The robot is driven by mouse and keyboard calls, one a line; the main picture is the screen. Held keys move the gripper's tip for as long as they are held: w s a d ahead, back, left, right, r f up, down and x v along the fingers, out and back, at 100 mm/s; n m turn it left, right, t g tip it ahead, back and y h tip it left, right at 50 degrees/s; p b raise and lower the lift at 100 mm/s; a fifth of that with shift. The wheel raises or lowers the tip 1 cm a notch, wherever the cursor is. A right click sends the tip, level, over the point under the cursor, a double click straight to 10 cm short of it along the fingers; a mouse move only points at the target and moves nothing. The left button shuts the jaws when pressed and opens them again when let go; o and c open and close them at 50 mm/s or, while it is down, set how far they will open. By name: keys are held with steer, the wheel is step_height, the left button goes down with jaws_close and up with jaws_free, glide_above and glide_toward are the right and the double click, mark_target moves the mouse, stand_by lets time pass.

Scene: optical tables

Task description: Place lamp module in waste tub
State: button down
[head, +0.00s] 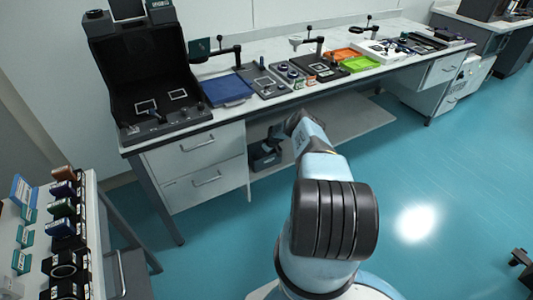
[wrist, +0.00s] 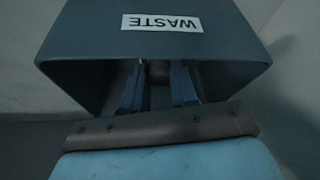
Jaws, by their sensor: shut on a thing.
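The waste tub (wrist: 85,48) is a dark grey box with a white WASTE label, upside down in the wrist view. In the head view the tub (head: 266,158) stands on the low shelf under the long bench. My gripper (wrist: 158,82) reaches into the tub's mouth, its two blue fingers below the label. In the head view my gripper end is dark and hard to make out near the tub. The fingers are shut on the lamp module, which is barely visible as a dark shape between them.
The bench top (head: 235,110) lies above the shelf (head: 345,125), with drawers (head: 200,165) left of the tub. The shelf is bare to the tub's right. A side rack (head: 90,225) with small modules stands at the lower left.

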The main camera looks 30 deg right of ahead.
steer(key=shift+f, duration=0.55)
steer(key=c, duration=0.9)
jaws_free()
steer(key=shift+o, duration=0.2)
steer(key=shift+r, duration=0.95)
steer(key=v, duration=0.7)
steer(key=shift+s, duration=0.2)
steer(key=shift+d+f, duration=0.1)
steer(key=shift+f, duration=0.05)
